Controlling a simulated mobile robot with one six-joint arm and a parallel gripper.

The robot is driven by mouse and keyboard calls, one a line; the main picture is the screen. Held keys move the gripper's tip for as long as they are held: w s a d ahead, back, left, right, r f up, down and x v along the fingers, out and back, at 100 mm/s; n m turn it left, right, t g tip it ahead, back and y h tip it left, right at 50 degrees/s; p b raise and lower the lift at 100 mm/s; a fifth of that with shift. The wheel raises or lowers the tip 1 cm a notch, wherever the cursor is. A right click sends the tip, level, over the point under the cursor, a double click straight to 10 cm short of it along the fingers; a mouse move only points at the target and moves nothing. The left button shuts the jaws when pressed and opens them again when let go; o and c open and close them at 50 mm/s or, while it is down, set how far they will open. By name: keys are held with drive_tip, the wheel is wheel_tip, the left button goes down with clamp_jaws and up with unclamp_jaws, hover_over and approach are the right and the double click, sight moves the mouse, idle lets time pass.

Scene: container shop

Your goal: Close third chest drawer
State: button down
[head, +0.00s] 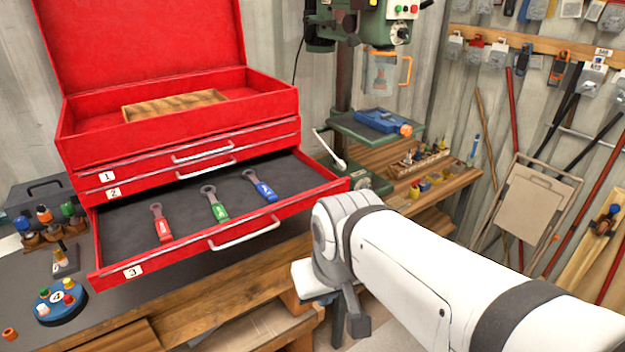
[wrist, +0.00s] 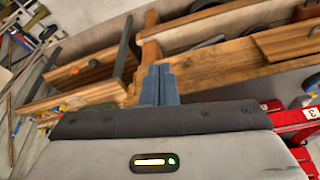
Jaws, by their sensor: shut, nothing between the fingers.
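The red tool chest (head: 180,115) stands on the bench with its lid raised. Its third drawer (head: 220,238), labelled 3, is pulled out; drawers 1 and 2 above it are shut. In the third drawer lie three tools with red (head: 163,226), green (head: 217,206) and blue (head: 264,188) handles. My gripper (wrist: 159,82) is shut and empty in the wrist view. In the head view my wrist is in front of and below the drawer's right end, and the fingertips are hidden. A bit of red drawer front with the 3 label (wrist: 308,114) shows at the right edge of the wrist view.
A green drill press (head: 375,185) with a blue vise (head: 380,121) stands right of the chest. A round blue holder labelled 4 (head: 60,305) sits at the bench's left. A folded chair (head: 530,205) leans against the right wall.

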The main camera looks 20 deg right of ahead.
drive_tip(key=w+d+r+m+t+y+b, duration=0.35)
drive_tip(key=w+d+m+t+b, duration=0.4)
drive_tip(key=w+d+m, duration=0.9)
drive_tip(key=w+f+g, duration=0.1)
drive_tip(key=w+f, duration=0.2)
drive_tip(key=w, duration=0.2)
drive_tip(key=w+a+f+n+g+h, duration=0.1)
drive_tip(key=w+f, duration=0.2)
drive_tip(key=w, duration=0.3)
drive_tip(key=shift+w+a, duration=0.15)
drive_tip(key=shift+a, duration=0.05)
drive_tip(key=shift+w+n, duration=0.1)
drive_tip(key=shift+n, duration=0.15)
